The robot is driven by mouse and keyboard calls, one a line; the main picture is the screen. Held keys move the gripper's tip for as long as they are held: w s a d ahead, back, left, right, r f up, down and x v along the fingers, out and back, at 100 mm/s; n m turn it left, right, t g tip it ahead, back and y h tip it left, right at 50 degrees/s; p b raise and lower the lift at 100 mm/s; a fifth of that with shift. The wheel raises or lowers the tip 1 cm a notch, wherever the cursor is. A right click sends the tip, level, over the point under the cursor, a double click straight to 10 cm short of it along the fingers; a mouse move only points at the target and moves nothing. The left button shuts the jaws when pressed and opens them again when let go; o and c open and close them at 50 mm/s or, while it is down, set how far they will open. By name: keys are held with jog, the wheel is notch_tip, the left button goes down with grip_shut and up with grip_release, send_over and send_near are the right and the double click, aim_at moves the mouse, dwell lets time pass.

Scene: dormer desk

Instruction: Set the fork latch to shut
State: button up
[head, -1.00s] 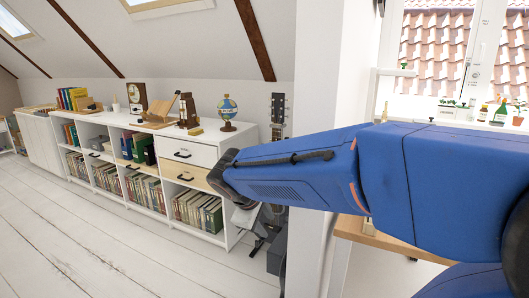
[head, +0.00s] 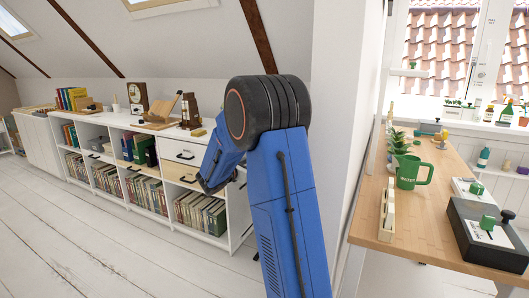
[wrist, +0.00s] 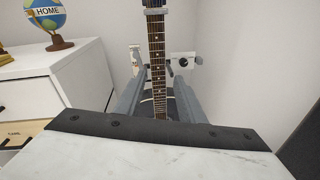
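I cannot single out the fork latch for certain. A white bar with a green knob (head: 411,68) stands by the window in the head view; it is too small to tell its setting. In the wrist view, a small white fitting with a dark round part (wrist: 184,62) is on the wall beside the guitar neck; I cannot tell what it is. My gripper (wrist: 159,77) shows in the wrist view as two grey fingers standing apart, with the guitar neck seen between them. Nothing appears held. In the head view my arm hides the fingers.
A guitar (wrist: 157,45) stands in the corner, close ahead of the wrist. A white shelf unit (head: 183,150) with a globe (wrist: 47,18) on top is to the left. A wooden desk (head: 415,236) holds a green watering can (head: 412,172) and a black box (head: 490,240). The left floor is clear.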

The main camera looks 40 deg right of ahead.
jog(key=w+d+f+n+t, duration=0.2)
jog(key=w+n, duration=0.1)
jog(key=w, duration=0.3)
jog(key=x, duration=1.7)
jog(key=shift+r+h, duration=0.3)
jog(key=shift+s, duration=0.1)
grip_shut()
